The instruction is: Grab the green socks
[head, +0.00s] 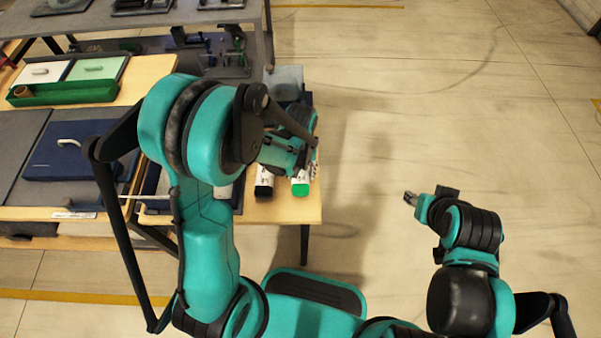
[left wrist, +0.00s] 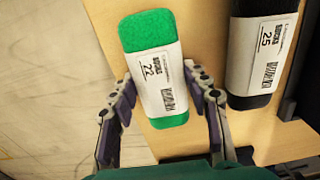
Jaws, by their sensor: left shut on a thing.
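The green socks are a rolled pack (head: 300,188) with a white paper band, near the front right corner of the wooden table. In the left wrist view the pack (left wrist: 147,28) shows the number 22 on its label. My left gripper (head: 306,170) reaches down over it; its fingers (left wrist: 158,82) are shut on the pack's two sides around the band. The pack appears to lie on the table top. My right gripper (head: 411,198) is over the floor, away from the table, too small to tell its opening.
A black sock pack (head: 264,183) labelled 25 lies just beside the green one, and it also shows in the left wrist view (left wrist: 262,45). A grey bin (head: 285,80) stands behind. The floor at right is clear.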

